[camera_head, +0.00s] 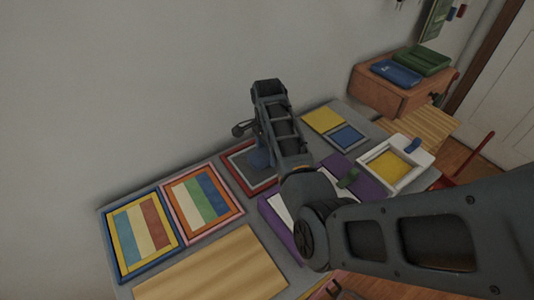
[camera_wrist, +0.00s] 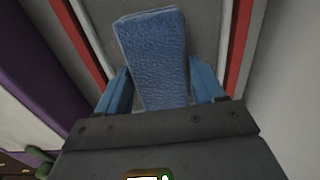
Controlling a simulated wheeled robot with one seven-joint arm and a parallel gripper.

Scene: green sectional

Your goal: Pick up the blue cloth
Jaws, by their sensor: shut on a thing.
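The blue cloth (camera_wrist: 155,45) is a folded, textured piece in the middle of the wrist view. My gripper (camera_wrist: 158,88) has its two blue fingers on either side of it and is shut on it. In the head view my gripper (camera_head: 261,157) points down at the red-framed grey panel (camera_head: 233,175) near the wall. The cloth is hard to tell apart from the blue fingers there. Whether it touches the panel or hangs just above it I cannot tell.
Two striped, framed panels (camera_head: 180,238) (camera_head: 238,205) lie to the left on the grey table (camera_head: 100,213). A purple-edged item (camera_head: 370,187) and a white-framed yellow tray (camera_head: 424,157) lie to the right. Folded blue (camera_head: 394,73) and green (camera_head: 424,60) items sit on a wooden box behind.

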